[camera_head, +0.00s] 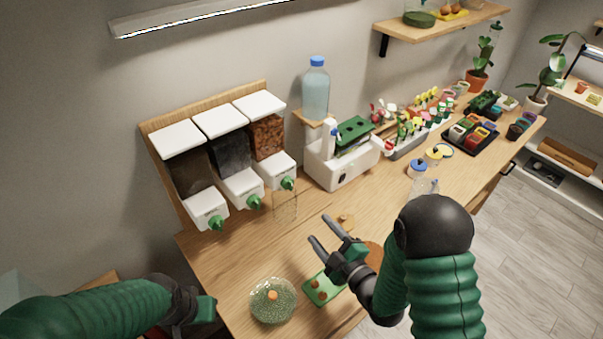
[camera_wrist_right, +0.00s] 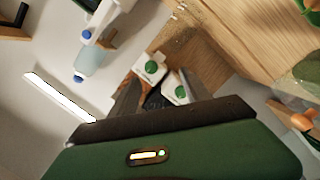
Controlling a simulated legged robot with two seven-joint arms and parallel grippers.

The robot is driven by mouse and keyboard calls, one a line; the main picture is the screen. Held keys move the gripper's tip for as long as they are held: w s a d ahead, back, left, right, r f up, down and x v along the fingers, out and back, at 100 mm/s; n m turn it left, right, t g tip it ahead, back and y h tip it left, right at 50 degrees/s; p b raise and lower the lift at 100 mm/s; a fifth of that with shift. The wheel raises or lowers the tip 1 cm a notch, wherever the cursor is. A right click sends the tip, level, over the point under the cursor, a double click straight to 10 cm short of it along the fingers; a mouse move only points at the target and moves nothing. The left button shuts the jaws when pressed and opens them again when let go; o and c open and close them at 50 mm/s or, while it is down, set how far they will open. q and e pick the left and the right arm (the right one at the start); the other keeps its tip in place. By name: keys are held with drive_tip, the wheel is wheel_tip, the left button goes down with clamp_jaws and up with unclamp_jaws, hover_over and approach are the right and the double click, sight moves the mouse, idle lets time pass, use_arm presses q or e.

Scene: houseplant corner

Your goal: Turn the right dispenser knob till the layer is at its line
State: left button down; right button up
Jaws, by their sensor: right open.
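The right dispenser (camera_head: 267,138) holds orange-brown bits under a white lid. Its green knob (camera_head: 288,183) is on the white base front; it also shows in the right wrist view (camera_wrist_right: 151,66). A clear vessel (camera_head: 285,206) stands below that knob; its line and any layer are too small to make out. My right gripper (camera_head: 321,230) is open and empty above the table, in front of and to the right of the knob, apart from it. In the right wrist view its fingers (camera_wrist_right: 158,88) spread toward the dispensers. My left gripper (camera_head: 205,306) is low at the left, its jaws unclear.
Two more dispensers (camera_head: 228,155) (camera_head: 190,172) stand to the left. A white machine (camera_head: 340,165) and a water bottle (camera_head: 316,88) are to the right. Wood between gripper and dispensers is mostly clear.

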drive_tip(key=r, duration=0.1)
drive_tip(key=y+p, duration=0.1)
drive_tip(key=p, duration=0.1)
approach(291, 188)
drive_tip(key=shift+n+t, duration=0.4)
drive_tip(key=x, duration=0.3)
drive_tip(key=p+x, duration=0.1)
drive_tip(key=x, duration=0.2)
drive_tip(key=a+p+x, duration=0.1)
drive_tip(key=x, duration=0.2)
drive_tip(key=shift+s+d+f, duration=0.1)
drive_tip(key=shift+s+f, duration=0.15)
drive_tip(key=shift+w, duration=0.25)
drive_tip(key=shift+w+d+f, duration=0.1)
drive_tip(key=shift+d, duration=0.5)
drive_tip(key=c, duration=0.4)
drive_tip(key=shift+a, duration=0.35)
drive_tip(key=c, duration=0.8)
use_arm(q)
drive_tip(key=r, duration=0.1)
drive_tip(key=d+r, duration=0.1)
drive_tip(key=r, duration=0.2)
drive_tip(key=shift+d+r, duration=0.25)
drive_tip(key=shift+r, duration=0.15)
use_arm(e)
clamp_jaws()
drive_tip(key=shift+d, duration=0.1)
